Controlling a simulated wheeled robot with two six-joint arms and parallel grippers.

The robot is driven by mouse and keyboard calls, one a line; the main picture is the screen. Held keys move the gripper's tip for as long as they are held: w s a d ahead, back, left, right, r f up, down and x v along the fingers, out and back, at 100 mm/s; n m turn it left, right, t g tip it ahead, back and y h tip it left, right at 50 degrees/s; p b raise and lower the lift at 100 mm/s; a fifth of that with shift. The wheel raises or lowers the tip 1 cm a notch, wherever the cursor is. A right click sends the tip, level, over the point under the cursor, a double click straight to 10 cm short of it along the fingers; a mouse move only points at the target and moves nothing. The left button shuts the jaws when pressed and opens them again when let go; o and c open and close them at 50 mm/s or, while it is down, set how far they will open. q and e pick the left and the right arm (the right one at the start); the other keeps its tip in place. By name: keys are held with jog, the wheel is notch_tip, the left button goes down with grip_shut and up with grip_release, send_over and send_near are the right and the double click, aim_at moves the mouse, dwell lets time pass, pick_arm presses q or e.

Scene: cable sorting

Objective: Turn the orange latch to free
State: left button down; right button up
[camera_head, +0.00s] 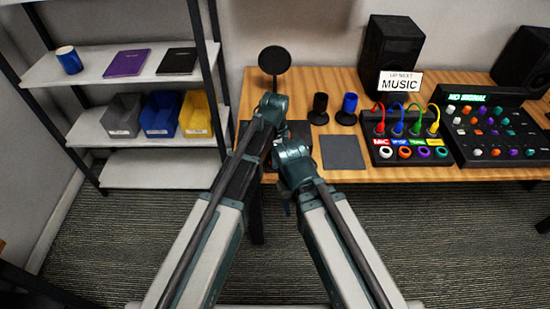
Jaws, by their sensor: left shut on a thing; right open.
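I cannot make out the orange latch in the head view. My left gripper (270,106) is over the left part of the desk, in front of the stem of a round black disc (275,60). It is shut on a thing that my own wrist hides. My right gripper (292,157) is lower, at the desk's front edge, just right of my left forearm. It is open, and its fingers are mostly hidden. A dark flat item (299,129) shows partly between and behind the two grippers.
On the wooden desk (450,173) are a black and a blue cylinder (349,108), a grey pad (343,152), a cable panel (410,153), a mixer (495,130), a MUSIC sign (400,81) and speakers (390,48). A shelf with bins (161,115) stands at left.

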pick_arm(q)
jog(key=c, duration=0.9)
grip_release()
